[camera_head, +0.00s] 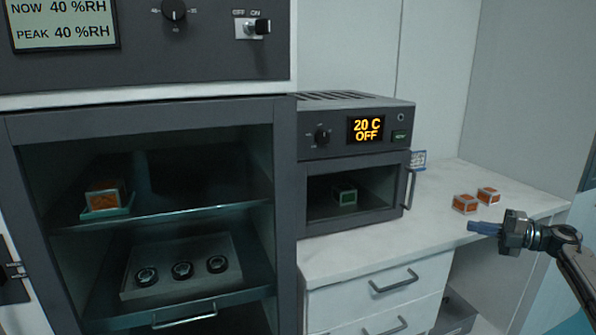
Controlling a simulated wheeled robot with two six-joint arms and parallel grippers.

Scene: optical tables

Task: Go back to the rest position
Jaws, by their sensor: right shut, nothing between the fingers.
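My right gripper (484,228) is shut and empty, in the air over the right part of the white counter. Its blue-grey fingers point left, and its arm comes in from the right edge. Two small orange boxes with pale edges, a nearer one (465,204) and a farther one (488,195), sit on the counter just behind the fingers. They look apart from the gripper. My left gripper is not in view.
A dark cabinet (285,215) at left holds an orange box (105,197) on a shelf and a tray (180,290) with three round black parts. A small oven (345,143) reading "20 C OFF" holds a green box (345,196). The counter (390,240) before the oven is clear.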

